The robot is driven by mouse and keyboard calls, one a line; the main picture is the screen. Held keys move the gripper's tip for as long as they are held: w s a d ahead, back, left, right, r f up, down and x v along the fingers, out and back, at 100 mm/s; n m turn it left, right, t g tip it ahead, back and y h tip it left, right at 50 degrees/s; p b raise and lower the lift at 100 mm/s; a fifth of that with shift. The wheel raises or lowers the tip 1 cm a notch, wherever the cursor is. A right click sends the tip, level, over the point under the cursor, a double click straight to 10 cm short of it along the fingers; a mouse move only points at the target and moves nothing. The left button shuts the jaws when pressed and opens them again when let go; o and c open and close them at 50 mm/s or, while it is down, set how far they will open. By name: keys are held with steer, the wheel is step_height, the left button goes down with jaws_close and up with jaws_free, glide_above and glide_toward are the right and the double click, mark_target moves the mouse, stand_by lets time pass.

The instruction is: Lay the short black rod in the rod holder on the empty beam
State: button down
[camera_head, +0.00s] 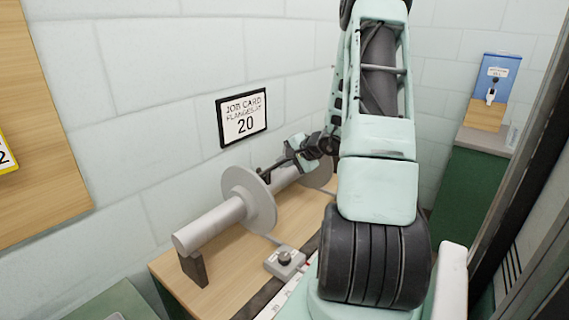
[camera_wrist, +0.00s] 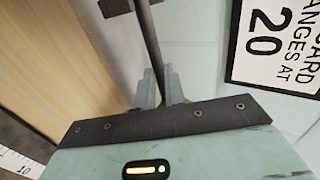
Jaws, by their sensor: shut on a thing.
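The empty beam (camera_head: 208,225) is a grey cylinder with round flanges (camera_head: 248,200), lying on a support over a wooden table. My gripper (camera_head: 298,152) is above the beam, between its flanges in the picture. It is shut on the short black rod (camera_head: 270,172), whose dark end sticks out to the left towards the near flange. In the wrist view the rod (camera_wrist: 150,45) runs up from between the pale fingers (camera_wrist: 156,88) to the top edge. I cannot make out the rod holder clearly, and my arm hides part of the beam's far end.
A framed job card (camera_head: 242,115) reading 20 hangs on the wall behind the beam. A small grey box with a knob (camera_head: 285,261) is on the table (camera_head: 225,270) in front. A blue and wood dispenser (camera_head: 491,90) stands on a green cabinet at right.

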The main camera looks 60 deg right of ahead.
steer(key=shift+f+b, duration=0.5)
steer(key=shift+b, duration=0.35)
stand_by(0.3)
steer(key=c, duration=1.4)
jaws_free()
steer(key=shift+s+f, duration=0.1)
steer(key=shift+s+f, duration=0.1)
steer(key=shift+f, duration=0.05)
steer(key=v, duration=0.5)
steer(key=b+v, duration=0.1)
steer(key=v, duration=1.1)
steer(key=shift+r, duration=0.45)
steer(key=shift+a, duration=0.1)
